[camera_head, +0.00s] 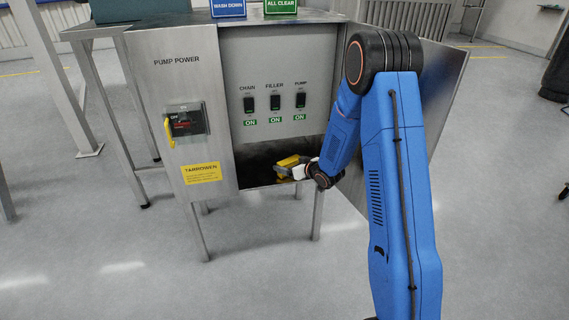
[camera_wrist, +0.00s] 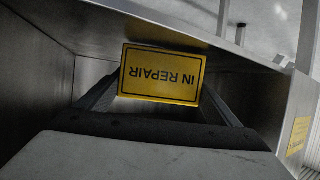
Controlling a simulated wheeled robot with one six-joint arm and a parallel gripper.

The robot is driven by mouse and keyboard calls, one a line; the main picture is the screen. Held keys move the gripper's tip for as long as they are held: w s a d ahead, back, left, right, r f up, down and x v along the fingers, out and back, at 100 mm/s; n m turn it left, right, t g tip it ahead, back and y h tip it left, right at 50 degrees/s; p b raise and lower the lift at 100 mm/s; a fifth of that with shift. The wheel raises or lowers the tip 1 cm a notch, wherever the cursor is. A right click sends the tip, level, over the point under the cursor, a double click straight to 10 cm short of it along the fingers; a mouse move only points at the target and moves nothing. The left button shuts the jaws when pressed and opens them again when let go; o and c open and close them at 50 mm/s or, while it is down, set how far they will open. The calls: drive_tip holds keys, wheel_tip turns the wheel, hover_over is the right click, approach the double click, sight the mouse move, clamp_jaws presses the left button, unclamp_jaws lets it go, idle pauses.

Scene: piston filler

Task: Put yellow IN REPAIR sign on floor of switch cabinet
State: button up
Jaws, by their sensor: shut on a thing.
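The yellow IN REPAIR sign (camera_wrist: 161,74) is between the two fingers of my gripper (camera_wrist: 165,95) in the wrist view, its lettering upside down there. My gripper is shut on it. In the head view the yellow sign (camera_head: 289,161) shows at my gripper (camera_head: 292,172), inside the lower opening of the switch cabinet (camera_head: 205,110). The cabinet floor (camera_head: 252,185) is dark and partly visible. I cannot tell whether the sign touches the floor.
The cabinet's door (camera_head: 447,85) stands open at right, behind my arm. Several switches (camera_head: 275,101) sit on the panel above the opening. The pump power switch (camera_head: 186,122) is on the left front. Blue WASH DOWN (camera_head: 228,7) and green ALL CLEAR (camera_head: 280,6) signs stand on top.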

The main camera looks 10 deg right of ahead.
drive_tip(key=shift+w+d, duration=0.1)
drive_tip(key=shift+w, duration=0.1)
drive_tip(key=shift+f, duration=0.15)
drive_tip(key=o, duration=1)
drive_tip(key=shift+o, duration=0.2)
